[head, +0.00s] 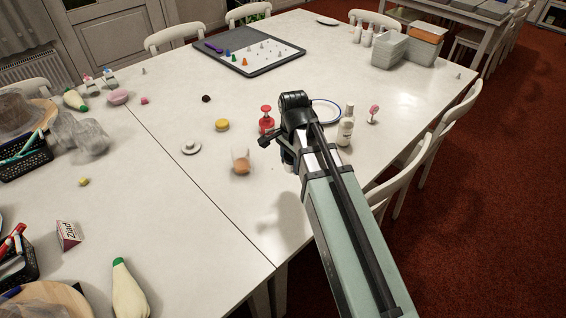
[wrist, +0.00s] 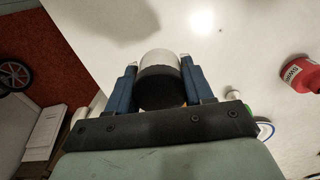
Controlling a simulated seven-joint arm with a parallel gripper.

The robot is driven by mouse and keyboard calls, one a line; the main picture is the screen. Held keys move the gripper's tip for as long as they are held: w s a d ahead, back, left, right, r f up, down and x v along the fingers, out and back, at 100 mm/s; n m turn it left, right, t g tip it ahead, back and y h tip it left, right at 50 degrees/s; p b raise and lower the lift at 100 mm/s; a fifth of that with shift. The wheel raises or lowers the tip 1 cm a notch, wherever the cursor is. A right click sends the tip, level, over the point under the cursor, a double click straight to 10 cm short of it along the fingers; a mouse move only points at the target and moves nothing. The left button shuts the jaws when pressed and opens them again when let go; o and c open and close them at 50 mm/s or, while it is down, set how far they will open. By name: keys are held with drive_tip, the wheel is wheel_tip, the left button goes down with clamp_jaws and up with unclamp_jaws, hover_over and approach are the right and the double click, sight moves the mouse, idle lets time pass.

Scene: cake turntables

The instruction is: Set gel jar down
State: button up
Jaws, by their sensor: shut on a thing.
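My gripper (wrist: 160,72) is shut on a round jar (wrist: 161,86), which I take for the gel jar. It has a dark, almost black side and a pale white end, with a blue finger on each side. In the head view my gripper (head: 287,158) hangs over the near right part of the white table (head: 205,185), mostly hidden by my arm. Only a small pale bit shows below the fingers there, perhaps the jar. A shadow falls on the tabletop nearby; I cannot tell the jar's exact height.
A clear cup with orange-brown contents (head: 241,161) is left of my gripper. A red bottle (head: 266,121), a blue-rimmed plate (head: 325,111) and a white bottle (head: 346,127) stand close behind. A yellow tub (head: 222,125) is farther left. Bare tabletop lies in front.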

drive_tip(key=w+a, duration=0.9)
drive_tip(key=w, duration=0.3)
drive_tip(key=n, duration=0.1)
hover_over(245, 144)
wheel_tip(245, 144, down, 9)
drive_tip(key=shift+f, duration=0.2)
drive_tip(key=shift+f, duration=0.15)
drive_tip(key=o, duration=1.1)
drive_tip(key=shift+c, duration=0.2)
wheel_tip(245, 144, up, 12)
drive_tip(key=shift+r, duration=0.2)
